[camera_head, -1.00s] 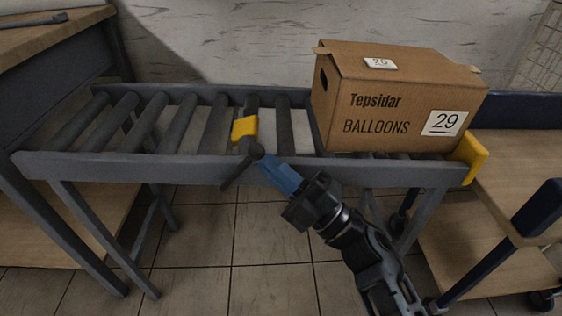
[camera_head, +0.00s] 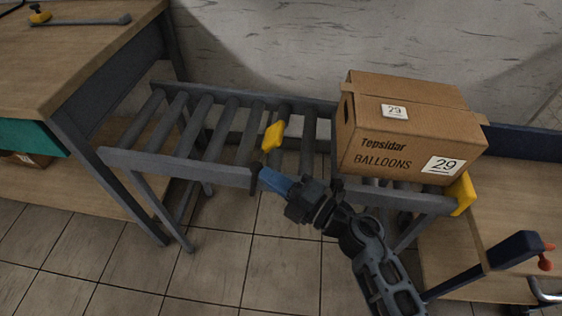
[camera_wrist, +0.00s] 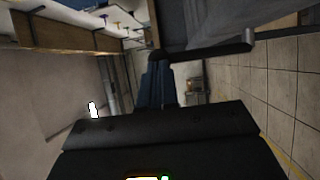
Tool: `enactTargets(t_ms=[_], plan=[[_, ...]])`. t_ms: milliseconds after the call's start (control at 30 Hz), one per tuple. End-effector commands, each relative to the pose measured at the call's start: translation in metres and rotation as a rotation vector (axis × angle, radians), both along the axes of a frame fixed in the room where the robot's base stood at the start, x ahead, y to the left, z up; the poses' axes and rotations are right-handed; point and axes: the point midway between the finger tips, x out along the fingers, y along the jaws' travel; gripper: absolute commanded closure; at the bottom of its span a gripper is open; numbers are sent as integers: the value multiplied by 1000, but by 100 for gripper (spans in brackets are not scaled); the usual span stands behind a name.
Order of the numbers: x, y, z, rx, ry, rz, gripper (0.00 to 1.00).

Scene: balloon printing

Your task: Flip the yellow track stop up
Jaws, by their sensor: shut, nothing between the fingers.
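The yellow track stop (camera_head: 273,136) sits on the near-middle part of the roller track in the head view. It looks tilted, with its face raised above the rollers. A dark lever (camera_head: 256,180) hangs at the track's front rail just below it. My gripper (camera_head: 264,174) is shut and empty, its blue fingers at the front rail next to the lever. Whether they touch the lever is unclear. In the wrist view the shut blue fingers (camera_wrist: 156,78) point at a dark bar (camera_wrist: 205,51); the yellow stop does not show there.
A cardboard balloon box (camera_head: 405,130) marked 29 stands on the track's right part. Another yellow stop (camera_head: 462,193) is at the track's right end. A wooden workbench (camera_head: 80,65) stands at left, a wooden cart (camera_head: 500,210) at right. The rollers left of the stop are bare.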

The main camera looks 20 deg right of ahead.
Motion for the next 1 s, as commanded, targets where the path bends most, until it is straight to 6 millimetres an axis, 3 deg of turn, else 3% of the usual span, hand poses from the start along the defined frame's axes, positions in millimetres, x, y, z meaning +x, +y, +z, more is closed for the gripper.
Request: enactTargets(t_ms=[33,533,1000], plan=[[2,4,13,-22,10,2,100],[14,31,19,-254,113,2,100],[30,67,15,-247,112,2,100]])
